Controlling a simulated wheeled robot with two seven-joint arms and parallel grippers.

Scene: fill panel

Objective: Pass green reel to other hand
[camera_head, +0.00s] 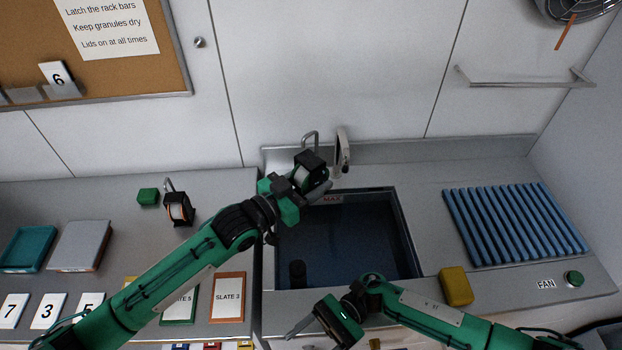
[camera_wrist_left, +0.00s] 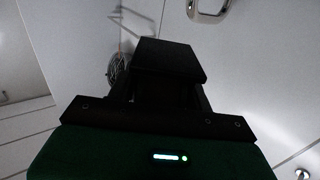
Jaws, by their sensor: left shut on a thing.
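My left gripper (camera_head: 314,184) is shut on a dark-framed reel (camera_head: 310,165) with a pale side, held up over the back left of the sink. No green shows clearly on this reel. In the left wrist view a dark block (camera_wrist_left: 170,60), likely the reel's frame, sits at the gripper and hides the fingertips. My right gripper (camera_head: 312,322) is low at the front edge of the sink, apart from the reel. Its finger spacing is not clear. Another black-framed reel (camera_head: 178,208) with white and orange on it stands on the left counter.
The sink (camera_head: 410,250) lies between the arms, with a tap (camera_head: 341,150) behind it and a dark cylinder (camera_head: 297,272) inside. A yellow block (camera_head: 456,287) and blue ribbed rack (camera_head: 515,222) are right. A green block (camera_head: 148,197), grey box (camera_head: 80,245) and teal tray (camera_head: 28,248) are left.

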